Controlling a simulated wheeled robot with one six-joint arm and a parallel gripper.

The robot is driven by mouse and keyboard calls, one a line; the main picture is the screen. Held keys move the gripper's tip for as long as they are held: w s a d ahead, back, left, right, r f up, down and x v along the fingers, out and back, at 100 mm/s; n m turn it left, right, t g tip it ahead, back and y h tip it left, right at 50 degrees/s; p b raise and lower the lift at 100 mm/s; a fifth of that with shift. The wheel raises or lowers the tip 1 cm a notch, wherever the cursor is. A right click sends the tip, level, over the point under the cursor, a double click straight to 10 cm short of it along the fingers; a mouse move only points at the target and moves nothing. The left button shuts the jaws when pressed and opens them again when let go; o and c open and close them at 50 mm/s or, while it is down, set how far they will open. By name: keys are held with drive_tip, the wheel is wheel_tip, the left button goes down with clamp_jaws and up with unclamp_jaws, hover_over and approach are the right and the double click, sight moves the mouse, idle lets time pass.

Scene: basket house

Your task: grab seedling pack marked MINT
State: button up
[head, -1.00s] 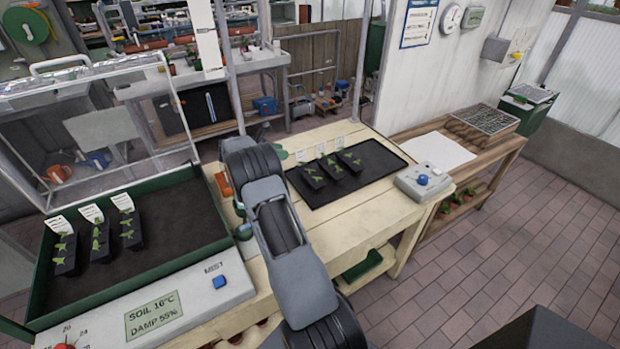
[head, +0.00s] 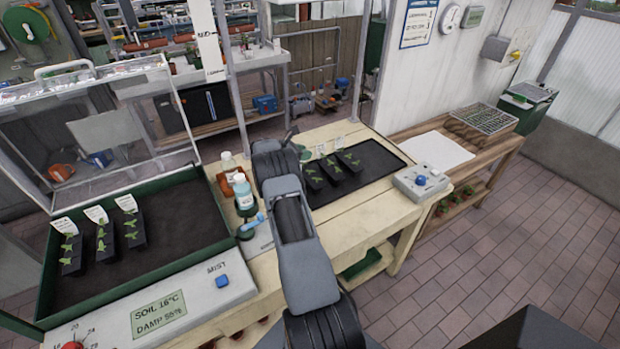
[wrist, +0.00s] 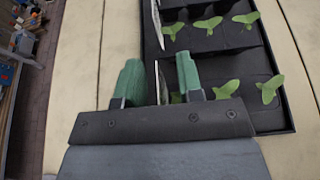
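Three black seedling packs with white labels (head: 332,170) stand on a black mat (head: 378,163) on the wooden bench. Three similar packs (head: 105,240) stand in the green-rimmed bed at left. The label writing is too small to read, so I cannot tell which is MINT. In the wrist view, my gripper (wrist: 160,77) has its green fingertips apart, one on each side of a thin white label (wrist: 157,84) seen edge-on. I cannot tell whether they touch it. The nearest black pack (wrist: 242,72) lies to the right of the fingers.
Bottles (head: 243,193) stand left of my arm, near the bed. A grey box with a blue button (head: 421,183) sits right of the mat. A control panel (head: 160,305) fronts the bed. Bare bench wood lies in front of the mat.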

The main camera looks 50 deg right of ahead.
drive_tip(key=shift+c, duration=0.3)
clamp_jaws()
idle(0.3)
